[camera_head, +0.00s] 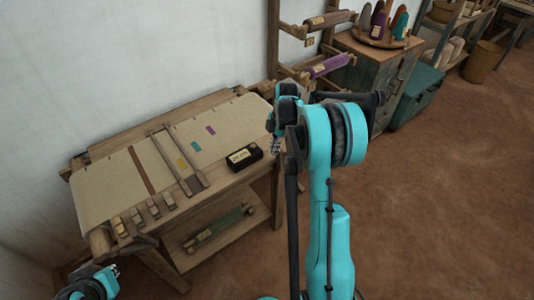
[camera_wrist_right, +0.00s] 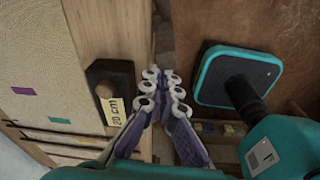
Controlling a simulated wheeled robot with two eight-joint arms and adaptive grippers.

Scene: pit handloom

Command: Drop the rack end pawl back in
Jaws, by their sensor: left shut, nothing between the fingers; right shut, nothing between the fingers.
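The wooden rack (camera_head: 330,62) stands at the back behind the loom table, with rolls lying across its arms, one purple (camera_head: 330,65). I cannot make out the end pawl in either view; my right arm covers part of the rack's lower end. My right gripper (camera_head: 275,145) is shut and empty beside the right end of the table. In the right wrist view its fingertips (camera_wrist_right: 164,92) are together with nothing between them, over the gap past the table's edge. My left gripper (camera_head: 112,272) is shut and empty at the lower left, near the table's front left corner.
The table (camera_head: 110,139) carries cloth (camera_head: 105,188), wooden bars and a black block (camera_head: 244,157) labelled 20 cm, also in the right wrist view (camera_wrist_right: 108,92). A cabinet (camera_head: 372,68) and teal chest (camera_head: 417,97) stand behind my right arm. The floor (camera_head: 450,200) at right is clear.

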